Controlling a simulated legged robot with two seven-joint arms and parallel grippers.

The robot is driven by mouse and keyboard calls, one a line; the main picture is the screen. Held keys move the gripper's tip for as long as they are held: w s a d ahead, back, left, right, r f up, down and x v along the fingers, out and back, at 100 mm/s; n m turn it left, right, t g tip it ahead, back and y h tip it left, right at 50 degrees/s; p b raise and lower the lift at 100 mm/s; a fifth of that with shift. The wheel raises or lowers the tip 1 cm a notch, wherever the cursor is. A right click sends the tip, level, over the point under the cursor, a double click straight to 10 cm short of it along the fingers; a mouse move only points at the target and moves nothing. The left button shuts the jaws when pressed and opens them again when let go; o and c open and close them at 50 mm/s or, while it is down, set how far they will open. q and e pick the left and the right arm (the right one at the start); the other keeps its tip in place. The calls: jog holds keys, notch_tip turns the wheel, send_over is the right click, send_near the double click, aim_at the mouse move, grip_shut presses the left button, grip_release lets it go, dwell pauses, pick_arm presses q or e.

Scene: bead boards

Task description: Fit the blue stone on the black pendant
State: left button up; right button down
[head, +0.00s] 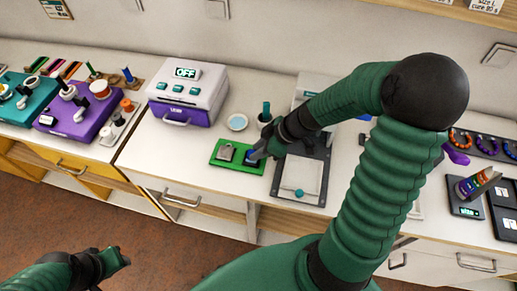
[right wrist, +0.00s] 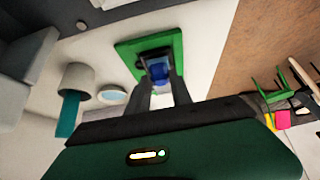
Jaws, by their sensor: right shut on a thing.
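A green board (head: 216,163) lies on the white worktop, with a grey piece with a dark edge (head: 226,152) on its left half. My right gripper (head: 254,157) is low over the board's right half, shut on the blue stone (right wrist: 158,74). In the right wrist view the stone sits between the fingertips (right wrist: 161,82), in front of a dark shape (right wrist: 150,54) on the green board that looks like the black pendant. I cannot tell whether stone and pendant touch. My left gripper (head: 120,257) hangs low at the left, away from the worktop; its jaws are unclear.
Behind the board are a small pale dish (head: 237,122) and a cup with a teal tool (head: 265,115). A white and purple oven (head: 187,93) stands to the left. A dark tray with a pale square (head: 302,178) lies close on the right.

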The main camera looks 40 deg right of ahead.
jog(key=shift+a+f, duration=0.1)
jog(key=shift+b, duration=0.4)
jog(key=shift+f+b, duration=0.25)
jog(key=shift+b, duration=0.15)
dwell(0.5)
dwell(0.4)
jog(key=c, duration=1.1)
grip_release()
jog(key=shift+o, duration=0.2)
jog(key=o, duration=0.3)
